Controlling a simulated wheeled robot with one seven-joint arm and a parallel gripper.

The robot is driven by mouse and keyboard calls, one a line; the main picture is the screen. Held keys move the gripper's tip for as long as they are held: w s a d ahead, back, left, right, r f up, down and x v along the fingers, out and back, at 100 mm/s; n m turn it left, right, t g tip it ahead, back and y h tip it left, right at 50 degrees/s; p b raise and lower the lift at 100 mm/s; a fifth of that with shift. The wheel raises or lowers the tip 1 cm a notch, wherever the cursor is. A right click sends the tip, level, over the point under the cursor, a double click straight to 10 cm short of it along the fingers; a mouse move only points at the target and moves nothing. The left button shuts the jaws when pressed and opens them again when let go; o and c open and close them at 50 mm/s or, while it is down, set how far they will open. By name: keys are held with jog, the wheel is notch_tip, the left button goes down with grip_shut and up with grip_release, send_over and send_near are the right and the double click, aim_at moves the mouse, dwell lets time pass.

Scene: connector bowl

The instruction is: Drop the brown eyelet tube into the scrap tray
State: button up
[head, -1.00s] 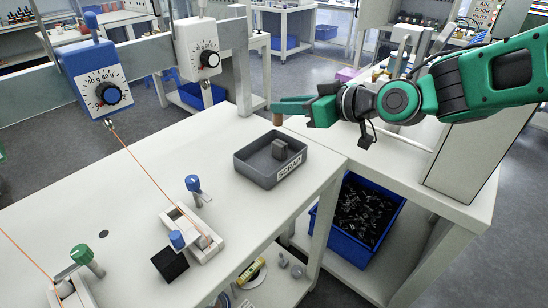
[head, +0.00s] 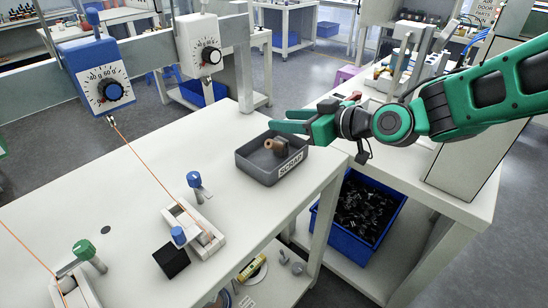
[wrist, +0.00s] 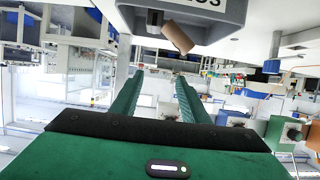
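The brown eyelet tube (head: 275,145) lies tilted within the outline of the grey scrap tray (head: 256,172), beside a dark grey block (head: 283,147). I cannot tell whether it is fully settled. My gripper (head: 283,120) is above the tray's back right side, with its green fingers apart and empty. In the wrist view, my gripper (wrist: 157,85) shows its two fingers spread with nothing between them. The tube (wrist: 177,37) shows there beyond the fingertips, against the scrap tray (wrist: 222,30), apart from both fingers.
The tray stands near the right edge of the white table (head: 130,190). Dial gauges (head: 108,88) on a metal rail stand at the back left. A clamp fixture (head: 195,230) and a black block (head: 171,260) are in front. A blue bin (head: 355,222) is below right.

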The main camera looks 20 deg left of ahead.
jog(key=v, duration=1)
jog(key=shift+d, duration=0.4)
jog(key=s+d+f+m+h, duration=0.1)
jog(key=d+f+m+h, duration=0.2)
jog(key=d, duration=0.7)
jog(key=d+f+m+h, duration=0.3)
jog(key=d, duration=0.7)
jog(key=s+d+f+m+h, duration=0.1)
jog(key=d+f+m+h, duration=0.2)
jog(key=d, duration=0.8)
jog(key=s+d+f+m+g+h, duration=0.1)
jog(key=s+d+m+g+h, duration=0.2)
jog(key=s+d+m, duration=0.7)
jog(key=s+d+g, duration=0.2)
jog(key=s+d, duration=0.5)
jog(key=s, duration=0.4)
jog(key=shift+f+m+g+h, duration=0.2)
jog(key=shift+m+g+h, duration=0.1)
jog(key=shift+m, duration=0.1)
